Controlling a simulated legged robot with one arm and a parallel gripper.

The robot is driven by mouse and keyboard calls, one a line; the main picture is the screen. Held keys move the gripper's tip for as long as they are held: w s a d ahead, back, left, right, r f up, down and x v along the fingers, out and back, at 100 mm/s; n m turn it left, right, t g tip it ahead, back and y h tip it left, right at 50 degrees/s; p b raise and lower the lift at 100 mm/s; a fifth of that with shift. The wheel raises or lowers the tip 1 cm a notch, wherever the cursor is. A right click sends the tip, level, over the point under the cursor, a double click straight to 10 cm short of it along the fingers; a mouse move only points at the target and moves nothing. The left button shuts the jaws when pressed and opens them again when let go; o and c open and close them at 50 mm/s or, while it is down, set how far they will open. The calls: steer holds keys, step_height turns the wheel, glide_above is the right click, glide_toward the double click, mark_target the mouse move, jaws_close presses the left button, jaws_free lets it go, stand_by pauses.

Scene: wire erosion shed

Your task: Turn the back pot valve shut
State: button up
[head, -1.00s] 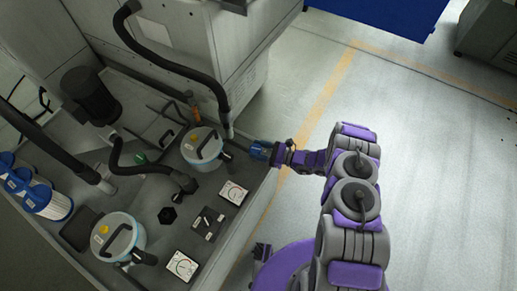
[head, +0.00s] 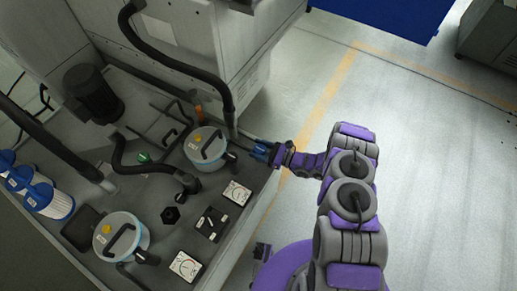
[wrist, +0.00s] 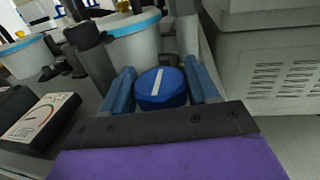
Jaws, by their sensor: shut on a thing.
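The back pot (head: 206,147) is a pale pot with a blue rim and black handle, on the grey deck. Its valve knob (wrist: 160,88) is round and blue with a white stripe, which points almost straight away from me in the wrist view, tipped slightly right. My gripper (wrist: 162,92) has its blue fingers on either side of the knob and is shut on it. In the head view my gripper (head: 262,152) is at the right side of the back pot, where the knob is too small to make out.
A second pot (head: 121,238) stands nearer on the deck. Gauges (head: 237,193) and a switch box (head: 211,223) lie between the pots and the deck edge. A black hose (head: 185,65) arches behind. A grey cabinet (wrist: 265,65) is right of the knob. The floor at right is clear.

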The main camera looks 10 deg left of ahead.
steer(key=shift+w+d, duration=0.1)
steer(key=shift+d, duration=0.05)
steer(key=o, duration=0.9)
steer(key=shift+d, duration=0.15)
steer(key=shift+o, duration=0.2)
steer(key=s+d+p, duration=0.3)
steer(key=d, duration=1.4)
steer(key=shift+s, duration=0.2)
